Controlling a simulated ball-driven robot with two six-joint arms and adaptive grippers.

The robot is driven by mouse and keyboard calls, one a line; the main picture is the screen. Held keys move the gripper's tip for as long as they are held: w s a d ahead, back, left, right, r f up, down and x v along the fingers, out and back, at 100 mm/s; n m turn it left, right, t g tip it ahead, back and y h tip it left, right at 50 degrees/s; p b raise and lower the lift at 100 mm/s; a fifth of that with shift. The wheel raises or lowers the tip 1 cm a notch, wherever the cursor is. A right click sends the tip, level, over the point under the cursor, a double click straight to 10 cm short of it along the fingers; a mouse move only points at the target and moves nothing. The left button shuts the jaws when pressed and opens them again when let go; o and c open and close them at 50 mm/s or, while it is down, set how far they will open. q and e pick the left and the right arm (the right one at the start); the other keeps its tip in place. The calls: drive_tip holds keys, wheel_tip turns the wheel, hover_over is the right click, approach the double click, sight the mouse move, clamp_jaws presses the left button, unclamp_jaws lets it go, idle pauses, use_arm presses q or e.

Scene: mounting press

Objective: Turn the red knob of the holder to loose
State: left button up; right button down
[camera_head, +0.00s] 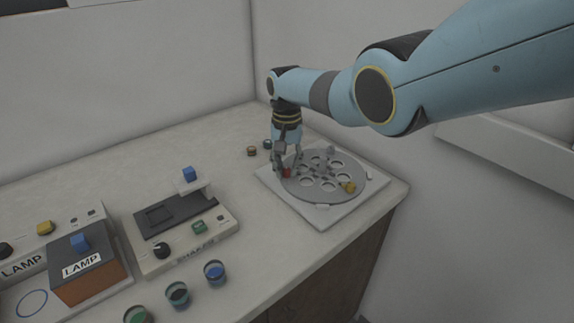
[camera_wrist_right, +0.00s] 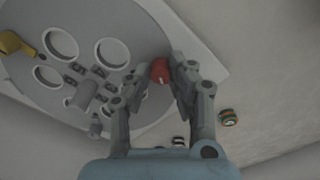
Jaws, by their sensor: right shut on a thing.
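The holder is a grey round plate with several round holes on a white square base (camera_head: 322,217), at the right end of the counter. The red knob (camera_head: 286,173) sits at the plate's left edge in the head view. It also shows in the right wrist view (camera_wrist_right: 160,70). My right gripper (camera_head: 284,168) reaches down over that edge. In the right wrist view its two fingers (camera_wrist_right: 165,75) are shut on the red knob, one on each side. The knob's white mark is partly visible. My left gripper is not in view.
A yellow knob (camera_head: 349,187) sits on the plate's right side. Small jars (camera_head: 251,151) stand behind the gripper. A shaker device (camera_head: 185,235), a lamp box (camera_head: 88,268) and several jars (camera_head: 214,272) stand to the left. The counter between shaker and holder is clear.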

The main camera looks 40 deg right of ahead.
drive_tip(key=n, duration=0.4)
drive_tip(key=shift+n, duration=0.3)
drive_tip(key=n, duration=0.4)
drive_tip(key=shift+a+n, duration=0.1)
drive_tip(key=shift+n, duration=0.2)
drive_tip(key=n, duration=0.4)
drive_tip(key=shift+n, duration=0.3)
drive_tip(key=n, duration=1.3)
drive_tip(key=shift+n, duration=0.3)
drive_tip(key=n, duration=0.4)
drive_tip(key=shift+s+n, duration=0.1)
drive_tip(key=shift+n, duration=2.6)
